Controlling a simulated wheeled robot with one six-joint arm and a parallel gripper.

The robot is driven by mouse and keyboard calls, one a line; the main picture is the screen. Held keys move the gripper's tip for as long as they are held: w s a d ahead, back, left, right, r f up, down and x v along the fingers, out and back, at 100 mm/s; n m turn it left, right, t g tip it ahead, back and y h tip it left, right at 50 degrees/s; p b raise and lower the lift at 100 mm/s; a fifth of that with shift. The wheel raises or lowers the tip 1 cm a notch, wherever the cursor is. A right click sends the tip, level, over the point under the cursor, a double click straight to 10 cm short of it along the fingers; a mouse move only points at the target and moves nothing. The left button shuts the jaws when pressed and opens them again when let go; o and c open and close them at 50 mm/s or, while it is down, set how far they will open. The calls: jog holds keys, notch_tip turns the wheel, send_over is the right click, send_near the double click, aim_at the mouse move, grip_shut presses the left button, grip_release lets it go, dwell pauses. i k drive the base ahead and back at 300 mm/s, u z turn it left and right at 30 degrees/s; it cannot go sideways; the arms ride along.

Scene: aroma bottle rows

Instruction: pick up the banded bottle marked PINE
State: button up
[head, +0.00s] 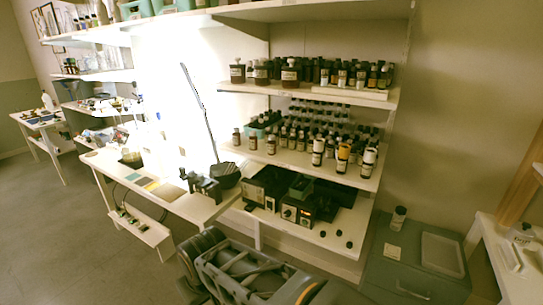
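Several dark bottles with pale labels stand upright on the middle wall shelf (229,147). At the front right of it are three larger ones: a white-topped bottle (318,152), a bottle with a yellow-orange band near its top (343,152) and another pale-topped bottle (368,161). Smaller bottles stand in rows behind and to their left. The lettering is too small to read, so I cannot tell which bottle is marked PINE. Part of my arm shows at the bottom centre, below and in front of the shelves. My gripper is not visible.
The upper shelf (232,88) holds more dark bottles. The lower shelf (335,240) holds dark devices and small black knobs. A grey cabinet (395,270) at the right bears a single bottle (398,218) and a tray (442,254). A table stands at far right. Floor is clear at left.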

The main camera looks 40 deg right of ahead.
aim_at(318, 148)
jog(key=u, duration=0.2)
jog(key=i, duration=1.95)
jog(key=z, duration=2.55)
